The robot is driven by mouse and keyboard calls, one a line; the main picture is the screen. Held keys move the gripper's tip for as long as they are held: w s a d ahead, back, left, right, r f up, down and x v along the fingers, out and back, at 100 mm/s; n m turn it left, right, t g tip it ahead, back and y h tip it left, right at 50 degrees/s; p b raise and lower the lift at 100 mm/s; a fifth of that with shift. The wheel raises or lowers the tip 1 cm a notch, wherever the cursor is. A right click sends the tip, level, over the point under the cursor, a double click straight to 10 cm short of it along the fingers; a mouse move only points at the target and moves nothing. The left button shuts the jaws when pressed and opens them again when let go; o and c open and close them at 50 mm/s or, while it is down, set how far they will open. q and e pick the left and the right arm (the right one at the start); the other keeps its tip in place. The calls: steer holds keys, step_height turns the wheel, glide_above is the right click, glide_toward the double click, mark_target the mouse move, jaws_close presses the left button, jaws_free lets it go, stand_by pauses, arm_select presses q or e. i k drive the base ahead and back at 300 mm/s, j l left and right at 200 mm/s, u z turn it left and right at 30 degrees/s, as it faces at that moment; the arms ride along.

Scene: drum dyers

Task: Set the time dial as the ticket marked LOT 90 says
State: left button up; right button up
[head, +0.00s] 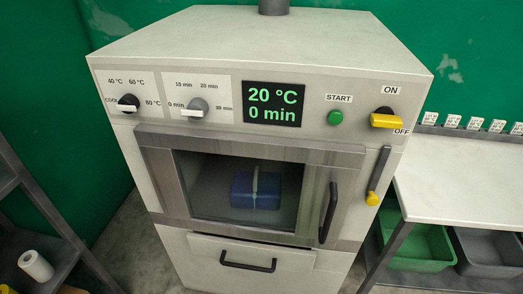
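The time dial (198,106) is a grey knob on the machine's front panel, with a pale pointer towards "0 min" at its left. Its other marks are small and stand above and to the right; one reads "20 min". The display (273,105) shows 20 °C and 0 min. Several small white tickets (452,121) stand in a row along the back of the right-hand table; their print is too small to read, so I cannot tell which is LOT 90. Neither gripper is in view.
A black temperature dial (128,102) sits left of the time dial. The green START button (336,118) and yellow-handled switch (386,120) are at the right. The door (320,200) is shut, with something blue behind its glass. The white table (460,185) is clear.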

mark_target(197, 108)
steer(key=l+u, duration=0.35)
steer(key=k, duration=0.95)
